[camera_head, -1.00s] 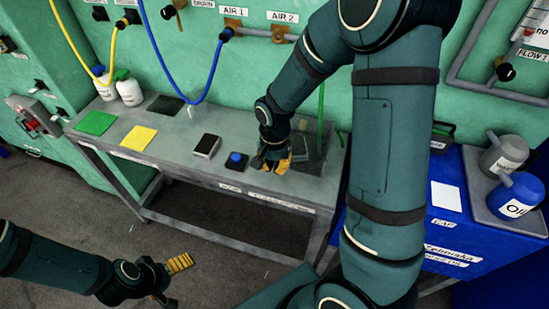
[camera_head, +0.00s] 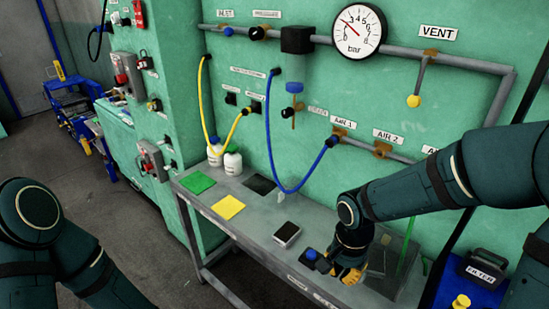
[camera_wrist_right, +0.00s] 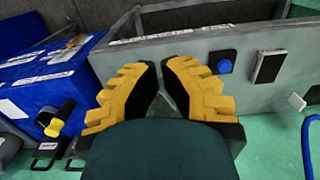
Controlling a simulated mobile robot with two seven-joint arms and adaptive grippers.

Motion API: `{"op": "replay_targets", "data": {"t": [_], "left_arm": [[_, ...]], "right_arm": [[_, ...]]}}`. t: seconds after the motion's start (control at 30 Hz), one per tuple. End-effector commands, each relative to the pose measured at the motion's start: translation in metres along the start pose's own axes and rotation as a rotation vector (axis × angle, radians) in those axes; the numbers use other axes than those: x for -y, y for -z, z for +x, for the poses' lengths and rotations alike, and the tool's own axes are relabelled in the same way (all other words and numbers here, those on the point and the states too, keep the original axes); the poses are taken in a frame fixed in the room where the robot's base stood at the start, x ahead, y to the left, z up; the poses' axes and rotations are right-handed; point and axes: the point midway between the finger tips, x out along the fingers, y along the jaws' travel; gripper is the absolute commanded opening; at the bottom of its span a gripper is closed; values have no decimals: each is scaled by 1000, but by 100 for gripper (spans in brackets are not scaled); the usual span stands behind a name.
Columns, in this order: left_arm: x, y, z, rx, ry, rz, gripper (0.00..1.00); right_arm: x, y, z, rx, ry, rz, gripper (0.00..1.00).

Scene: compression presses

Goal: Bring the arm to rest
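My right gripper (camera_head: 348,272) has yellow-padded fingers and hangs low over the grey bench (camera_head: 240,225), just right of a small dark box with a blue button (camera_head: 311,254). In the right wrist view its fingers (camera_wrist_right: 158,75) lean towards each other with a small gap between the tips and nothing held. The bench (camera_wrist_right: 200,55) shows beyond them. Whether the gripper touches the bench is unclear. My left arm is at the lower left of the head view; its gripper is out of view.
A black block (camera_head: 287,234), a yellow sheet (camera_head: 228,207), a green sheet (camera_head: 197,183) and white bottles (camera_head: 232,162) are on the bench. A blue hose (camera_head: 270,140) hangs above it. A blue cart with a filter box (camera_head: 483,270) stands at right.

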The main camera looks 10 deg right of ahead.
Motion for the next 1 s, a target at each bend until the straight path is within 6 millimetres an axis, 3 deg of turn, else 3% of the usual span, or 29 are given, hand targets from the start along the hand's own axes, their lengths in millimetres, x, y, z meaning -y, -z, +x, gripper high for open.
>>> {"op": "replay_targets", "data": {"t": [0.17, 0.4, 0.6, 0.8, 1.0], "left_arm": [[0, 0, 0, 0, 0, 0, 95], [0, 0, 0, 1, 0, 0, 95], [0, 0, 0, 1, 0, 0, 95], [0, 0, 0, 1, 0, 0, 95], [0, 0, 0, 1, 0, 0, 95]], "right_arm": [[12, -11, 30, 32, 34, -98, 0], [41, -58, 130, 86, 210, -419, 0], [46, -93, 188, 44, 327, -603, 0], [44, -108, 210, -4, 364, -684, 0], [44, -108, 211, -13, 368, -695, 0]]}}
